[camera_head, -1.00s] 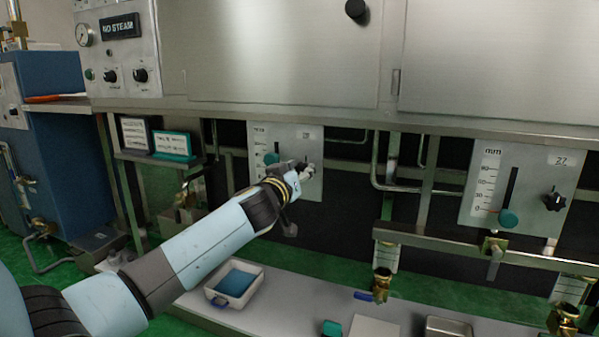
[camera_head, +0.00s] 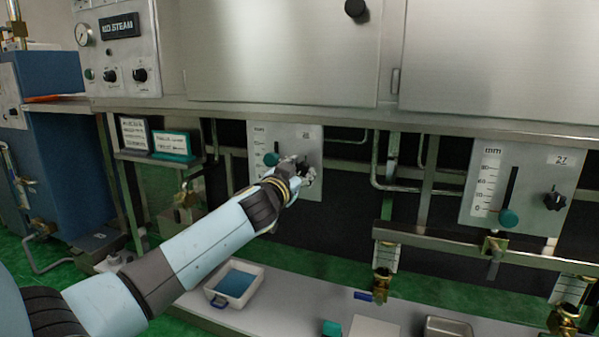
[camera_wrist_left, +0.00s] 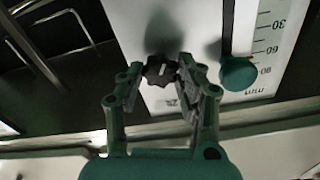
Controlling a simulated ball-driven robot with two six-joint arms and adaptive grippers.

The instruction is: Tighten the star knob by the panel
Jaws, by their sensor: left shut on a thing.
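The left white panel (camera_head: 258,186) hangs below the counter, with a mm scale and a teal slide handle (camera_head: 270,159). My left gripper (camera_head: 303,169) is at the right half of this panel and mostly covers the star knob there. In the left wrist view, the black star knob (camera_wrist_left: 160,70) with a pale mark sits between the two fingers of my left gripper (camera_wrist_left: 157,77), which are shut on it. The panel (camera_wrist_left: 205,22) and the teal handle (camera_wrist_left: 238,74) show beside it, upside down. My right gripper is not in view.
A second panel (camera_head: 527,175) marked 27 has its own black star knob (camera_head: 553,199) and teal handle (camera_head: 508,218) at the right. The steel counter edge (camera_head: 340,117) runs just above. Pipes and brass fittings (camera_head: 381,284) stand between the panels. A white tray (camera_head: 213,298) lies below.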

